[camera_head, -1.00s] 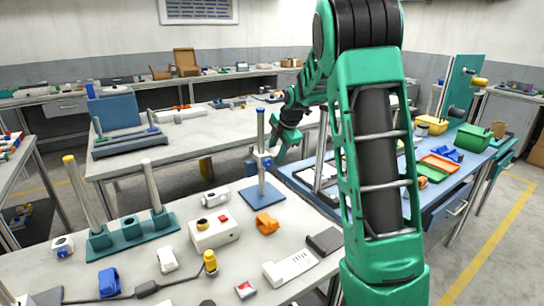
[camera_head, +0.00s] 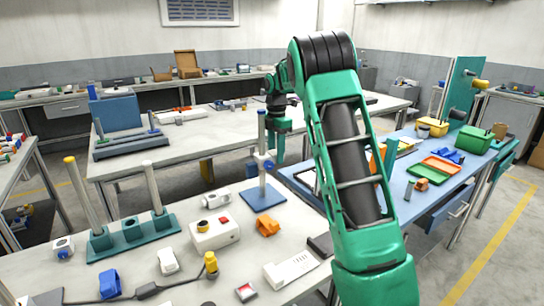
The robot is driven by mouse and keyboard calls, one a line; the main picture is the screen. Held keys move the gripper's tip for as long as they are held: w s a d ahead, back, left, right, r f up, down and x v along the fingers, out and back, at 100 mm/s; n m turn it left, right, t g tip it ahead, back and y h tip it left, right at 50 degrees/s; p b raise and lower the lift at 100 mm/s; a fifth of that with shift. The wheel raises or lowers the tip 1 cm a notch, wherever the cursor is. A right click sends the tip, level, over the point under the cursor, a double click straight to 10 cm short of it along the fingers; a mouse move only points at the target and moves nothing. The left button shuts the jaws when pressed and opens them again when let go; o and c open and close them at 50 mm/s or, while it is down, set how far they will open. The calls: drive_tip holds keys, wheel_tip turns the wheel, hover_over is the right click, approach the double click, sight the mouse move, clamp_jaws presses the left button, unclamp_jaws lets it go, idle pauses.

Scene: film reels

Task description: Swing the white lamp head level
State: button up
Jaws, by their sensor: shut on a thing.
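A stand with a grey-blue post (camera_head: 261,128) rises from a square blue base (camera_head: 263,198) on the near bench. The white lamp head (camera_head: 262,157) appears as a small pale part at the post, beside a blue fitting (camera_head: 268,165). Its tilt is too small to read. My green gripper (camera_head: 279,158) points down just right of the post, at about the height of that part. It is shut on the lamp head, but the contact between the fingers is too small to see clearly.
Near the stand lie a white box with a red button (camera_head: 214,234), an orange block (camera_head: 268,227) and a white keypad device (camera_head: 291,270). A teal rack with upright rods (camera_head: 133,233) stands left. A blue bench with trays (camera_head: 440,165) is at right.

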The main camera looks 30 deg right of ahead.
drive_tip(key=shift+w+d+r, duration=0.15)
drive_tip(key=shift+d, duration=0.1)
drive_tip(key=o, duration=1)
drive_tip(key=shift+o, duration=0.3)
drive_tip(key=shift+a, duration=0.1)
